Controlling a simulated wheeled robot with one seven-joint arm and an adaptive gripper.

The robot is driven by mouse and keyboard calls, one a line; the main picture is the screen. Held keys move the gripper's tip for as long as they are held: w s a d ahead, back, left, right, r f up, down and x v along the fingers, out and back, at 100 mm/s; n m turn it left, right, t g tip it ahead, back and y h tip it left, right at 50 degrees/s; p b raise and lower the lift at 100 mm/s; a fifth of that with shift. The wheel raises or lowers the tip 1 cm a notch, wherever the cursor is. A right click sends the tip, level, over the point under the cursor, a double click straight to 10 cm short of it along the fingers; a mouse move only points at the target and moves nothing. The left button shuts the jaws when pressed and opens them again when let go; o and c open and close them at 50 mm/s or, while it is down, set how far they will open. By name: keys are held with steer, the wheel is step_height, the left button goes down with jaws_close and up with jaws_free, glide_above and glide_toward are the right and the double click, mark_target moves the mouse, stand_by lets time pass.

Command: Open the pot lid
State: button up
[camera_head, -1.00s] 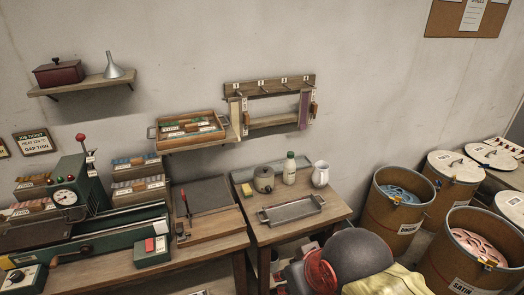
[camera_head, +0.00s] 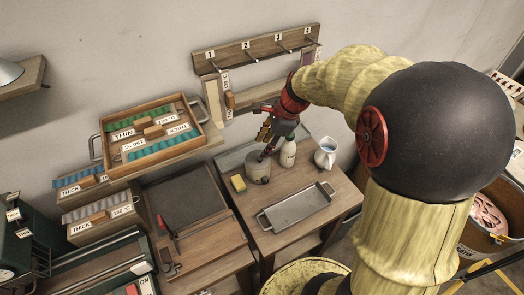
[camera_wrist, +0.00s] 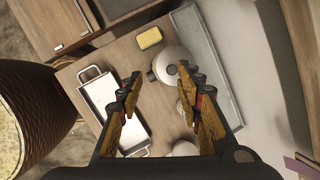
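The small grey-beige pot (camera_head: 257,172) stands on the wooden side table, near the tray at the back. Its round pale lid with a dark knob (camera_wrist: 172,69) appears to be on it in the wrist view. My gripper (camera_head: 267,151) reaches down over the table, just above the pot, and partly covers its top in the head view. In the wrist view my gripper (camera_wrist: 160,71) has its two fingers spread, with the pot beyond and between the tips. Nothing is held. I cannot tell whether a finger touches the lid.
A white bottle (camera_head: 288,154) stands close right of the pot, with a white pitcher (camera_head: 325,153) farther right. A yellow sponge (camera_head: 238,183) lies to its left. A metal tray (camera_head: 296,208) lies in front. A pegged wall rack (camera_head: 258,48) hangs behind the arm.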

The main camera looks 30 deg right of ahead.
steer(key=w+f+m, duration=0.1)
steer(key=f, duration=0.2)
steer(key=w+f+m+b, duration=0.1)
steer(key=f, duration=0.3)
steer(key=w+d+f+m+b, duration=0.1)
steer(key=w+f+m, duration=0.1)
steer(key=f, duration=0.1)
steer(key=shift+d+f+y, duration=0.1)
steer(key=shift+f+y, duration=0.2)
steer(key=shift+f, duration=0.1)
steer(key=shift+c, duration=1.4)
jaws_close()
